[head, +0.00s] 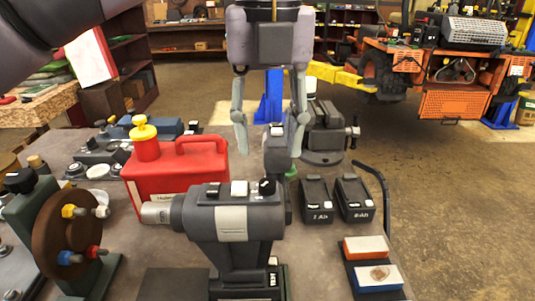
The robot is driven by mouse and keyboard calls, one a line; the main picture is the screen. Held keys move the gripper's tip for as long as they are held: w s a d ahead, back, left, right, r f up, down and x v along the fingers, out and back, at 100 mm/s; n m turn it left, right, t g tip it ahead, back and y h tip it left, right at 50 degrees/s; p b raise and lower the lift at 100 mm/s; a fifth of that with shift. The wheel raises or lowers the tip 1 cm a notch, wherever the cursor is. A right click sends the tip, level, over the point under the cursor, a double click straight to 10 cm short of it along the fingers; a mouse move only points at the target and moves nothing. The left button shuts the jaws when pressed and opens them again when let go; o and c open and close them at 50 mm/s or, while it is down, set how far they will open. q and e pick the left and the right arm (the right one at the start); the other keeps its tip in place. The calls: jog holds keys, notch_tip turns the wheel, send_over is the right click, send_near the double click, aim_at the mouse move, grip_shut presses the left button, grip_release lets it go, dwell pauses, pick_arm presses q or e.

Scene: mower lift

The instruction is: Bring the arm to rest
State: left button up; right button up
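My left gripper (269,152) hangs in the upper middle of the head view, pointing down over the workbench (340,255). Its two grey fingers are spread wide apart. A dark upright tool (277,160) shows between and behind the fingertips; I see no finger closed on it. Part of my own dark arm crosses the upper left corner. My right gripper is not in view.
Below the gripper stand a red fuel can (178,172), a grey-black power tool (228,215), two batteries (317,200) and a vise (324,135). Sharpening stones (372,262) lie front right. An orange mower (455,85) stands behind; floor (450,190) at right is clear.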

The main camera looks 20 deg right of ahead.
pick_arm(q)
jog(key=shift+r, duration=0.85)
